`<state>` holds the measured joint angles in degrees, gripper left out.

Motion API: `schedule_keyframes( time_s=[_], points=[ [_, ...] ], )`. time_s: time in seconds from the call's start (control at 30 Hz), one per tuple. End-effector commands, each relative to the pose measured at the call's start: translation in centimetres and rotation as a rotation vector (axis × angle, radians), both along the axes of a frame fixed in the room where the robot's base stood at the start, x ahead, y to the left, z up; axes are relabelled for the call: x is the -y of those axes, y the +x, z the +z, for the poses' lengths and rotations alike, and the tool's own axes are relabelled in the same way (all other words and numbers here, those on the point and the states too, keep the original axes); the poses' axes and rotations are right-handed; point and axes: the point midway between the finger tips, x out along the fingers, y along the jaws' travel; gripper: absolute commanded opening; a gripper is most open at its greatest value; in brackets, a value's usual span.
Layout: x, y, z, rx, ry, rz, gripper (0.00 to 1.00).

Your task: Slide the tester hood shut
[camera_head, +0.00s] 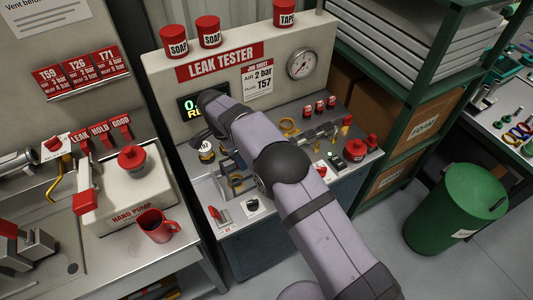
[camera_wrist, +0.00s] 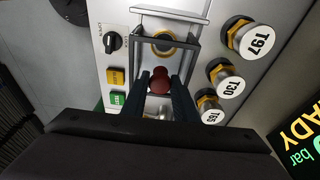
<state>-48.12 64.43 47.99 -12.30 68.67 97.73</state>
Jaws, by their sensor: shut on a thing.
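The leak tester (camera_head: 222,67) stands in the middle of the head view. Its hood (camera_head: 222,184) shows as a grey open frame on the tester's bench, partly hidden by my arm. In the wrist view the hood frame (camera_wrist: 194,50) spans a brass-coloured ring (camera_wrist: 164,40) on the bed. My gripper (camera_wrist: 163,84) is shut on a red round knob (camera_wrist: 159,75) at the near end of the frame. How the knob joins the hood is hidden by my fingers. In the head view my arm hides the gripper.
Round plugs tagged T97 (camera_wrist: 235,35), T30 (camera_wrist: 224,78) and T65 (camera_wrist: 209,107) stand close beside the frame at right. A black rotary knob (camera_wrist: 112,40), a yellow button (camera_wrist: 116,76) and a green button (camera_wrist: 117,98) lie at left. A red mug (camera_head: 155,226) stands on the left bench.

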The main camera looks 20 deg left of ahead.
Motion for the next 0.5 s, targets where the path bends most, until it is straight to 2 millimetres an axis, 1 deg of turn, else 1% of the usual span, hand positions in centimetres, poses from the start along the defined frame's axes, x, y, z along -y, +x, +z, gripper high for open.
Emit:
schedule_keyframes(
  time_s=[0.2,0.5],
  points=[
    [-0.66,-0.66,0.0,-0.001,0.001,0.001,0.14],
    [-0.68,-0.68,0.0,-0.001,0.001,0.001,0.14]
  ],
)
